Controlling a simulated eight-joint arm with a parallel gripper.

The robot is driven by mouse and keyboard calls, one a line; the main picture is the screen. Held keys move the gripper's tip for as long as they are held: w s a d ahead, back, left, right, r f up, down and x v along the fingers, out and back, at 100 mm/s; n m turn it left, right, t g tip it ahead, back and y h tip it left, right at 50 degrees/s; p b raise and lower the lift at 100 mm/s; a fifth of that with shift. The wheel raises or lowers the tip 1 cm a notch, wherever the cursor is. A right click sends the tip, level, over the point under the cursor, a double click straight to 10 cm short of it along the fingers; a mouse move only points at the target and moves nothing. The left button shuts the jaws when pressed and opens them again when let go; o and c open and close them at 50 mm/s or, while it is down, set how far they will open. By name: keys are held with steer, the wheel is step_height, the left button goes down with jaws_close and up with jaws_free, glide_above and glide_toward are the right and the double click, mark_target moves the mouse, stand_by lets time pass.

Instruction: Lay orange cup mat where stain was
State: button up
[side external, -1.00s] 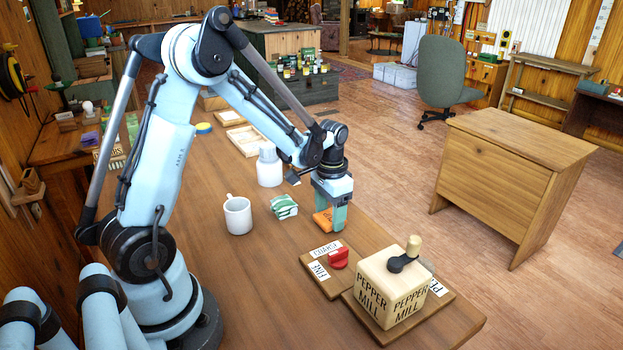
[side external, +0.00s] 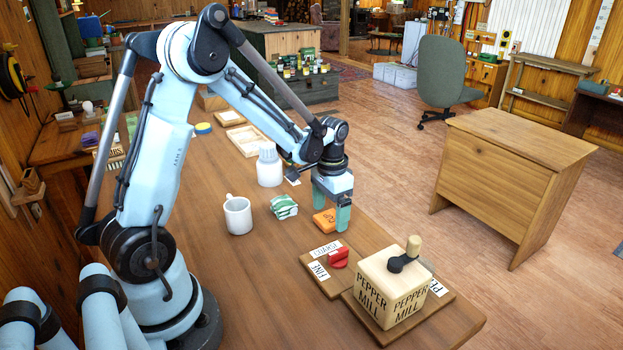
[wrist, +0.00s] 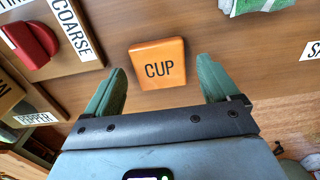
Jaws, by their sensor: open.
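The orange cup mat (side external: 325,221), a small square marked CUP, lies flat on the wooden table. It also shows in the wrist view (wrist: 158,58), with clear space between it and each finger. My gripper (side external: 332,213) is open, with its green fingers spread just above and around the mat. In the wrist view, the fingers of my gripper (wrist: 160,75) lie left and right of the mat's near edge, empty. No stain shows on the visible tabletop; the wood under the mat is hidden. A white mug (side external: 238,216) stands upright to the left.
A folded green-and-white cloth (side external: 284,206) lies left of the mat. A white bottle (side external: 269,168) stands behind it. A pepper mill box (side external: 393,287) and a board with a red knob (side external: 338,258) stand in front. The table's right edge is close to the mat.

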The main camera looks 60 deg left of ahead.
mark_target(330, 218)
step_height(330, 218, up, 10)
steer(key=r, duration=0.1)
steer(key=s+d+r+t, duration=0.1)
steer(key=s+d+t, duration=0.6)
steer(key=s+d, duration=0.2)
steer(key=shift+d+r, duration=0.35)
steer(key=shift+d, duration=0.9)
